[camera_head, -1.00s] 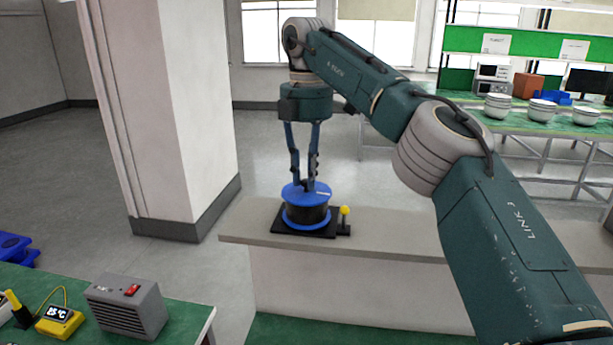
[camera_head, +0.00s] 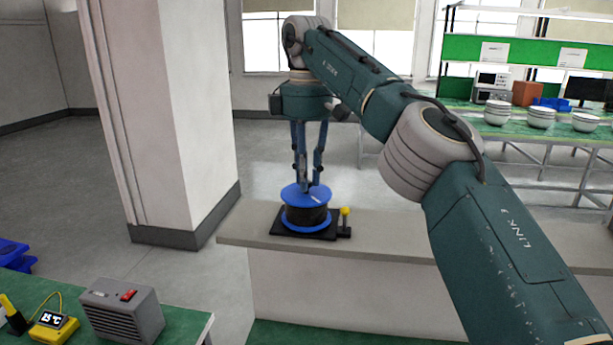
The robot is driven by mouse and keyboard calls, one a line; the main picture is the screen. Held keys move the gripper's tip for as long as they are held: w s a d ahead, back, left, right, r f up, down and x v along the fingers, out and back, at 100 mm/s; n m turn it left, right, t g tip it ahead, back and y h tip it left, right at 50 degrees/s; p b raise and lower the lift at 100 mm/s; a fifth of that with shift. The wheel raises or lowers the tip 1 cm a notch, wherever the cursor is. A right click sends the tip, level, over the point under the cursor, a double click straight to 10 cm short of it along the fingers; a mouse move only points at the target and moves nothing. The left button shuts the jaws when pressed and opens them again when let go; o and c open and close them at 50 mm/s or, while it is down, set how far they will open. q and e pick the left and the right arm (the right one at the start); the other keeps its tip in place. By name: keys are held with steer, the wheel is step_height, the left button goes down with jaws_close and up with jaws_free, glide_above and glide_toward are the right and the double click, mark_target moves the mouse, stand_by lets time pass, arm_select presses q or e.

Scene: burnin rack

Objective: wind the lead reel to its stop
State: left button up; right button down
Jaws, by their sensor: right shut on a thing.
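The lead reel (camera_head: 306,216) has blue flanges and a dark wound middle. It stands upright on a black base (camera_head: 288,231) on the pale ledge. A yellow-tipped lever or knob (camera_head: 346,212) stands at the right of the base. My right gripper (camera_head: 304,188) points straight down at the top of the reel. It is shut on a small part at the reel's top, which the fingers mostly hide. A pale mark shows on the top flange, right of the fingertips. My left gripper is not in view.
A pale pillar (camera_head: 185,120) stands left of the ledge (camera_head: 400,247). A green table at the lower left holds a grey box with a red switch (camera_head: 122,309) and a yellow meter (camera_head: 53,325). A bench with stacked bowls (camera_head: 541,116) is at the back right.

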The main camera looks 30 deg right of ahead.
steer(key=shift+r, duration=0.15)
stand_by(0.4)
steer(key=c, duration=1.7)
jaws_free()
steer(key=shift+w, duration=0.1)
steer(key=shift+o, duration=0.6)
